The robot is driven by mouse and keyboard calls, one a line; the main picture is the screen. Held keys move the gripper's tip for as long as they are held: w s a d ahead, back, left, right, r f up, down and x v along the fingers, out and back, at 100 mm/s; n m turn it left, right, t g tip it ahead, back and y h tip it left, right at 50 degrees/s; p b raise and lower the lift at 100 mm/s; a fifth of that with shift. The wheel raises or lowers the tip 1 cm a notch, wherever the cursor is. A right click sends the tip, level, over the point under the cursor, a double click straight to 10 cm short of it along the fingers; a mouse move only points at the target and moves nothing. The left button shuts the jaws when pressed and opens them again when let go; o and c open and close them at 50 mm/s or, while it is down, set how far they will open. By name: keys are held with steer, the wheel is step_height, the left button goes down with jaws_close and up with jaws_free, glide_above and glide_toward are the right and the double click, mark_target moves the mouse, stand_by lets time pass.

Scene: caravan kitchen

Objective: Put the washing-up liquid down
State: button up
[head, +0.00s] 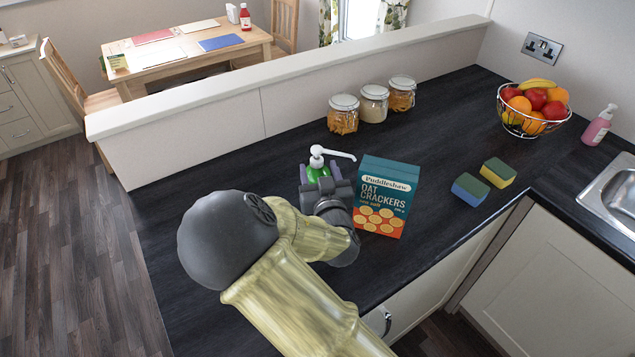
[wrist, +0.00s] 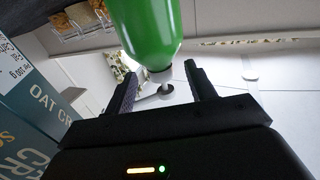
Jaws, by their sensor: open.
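The washing-up liquid is a green bottle with a white pump top (head: 318,160), upright on the dark worktop in the head view. Its lower part is hidden behind my gripper (head: 320,174). My gripper is open, with one finger on each side of the bottle. In the wrist view the green bottle (wrist: 147,28) fills the top middle, its pump lying between and beyond the open fingers (wrist: 158,78). Gaps show between each finger and the bottle's neck there; whether a finger touches the bottle I cannot tell.
An oat crackers box (head: 387,197) stands close right of my gripper. Two sponges (head: 470,189) (head: 498,172), a fruit bowl (head: 532,122) and a pink pump bottle (head: 599,126) are further right. Several jars (head: 373,105) stand behind, by the low wall (head: 280,82). Worktop left of my gripper is clear.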

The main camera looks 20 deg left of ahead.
mark_target(316, 158)
steer(key=shift+a, duration=0.1)
steer(key=shift+w+a+r+p, duration=0.1)
steer(key=shift+w+a+p, duration=0.2)
steer(key=shift+w+p, duration=0.05)
steer(key=p+x, duration=0.1)
steer(key=x, duration=0.3)
steer(key=shift+w+d, duration=0.1)
steer(key=shift+w, duration=0.05)
steer(key=shift+c, duration=0.4)
jaws_close()
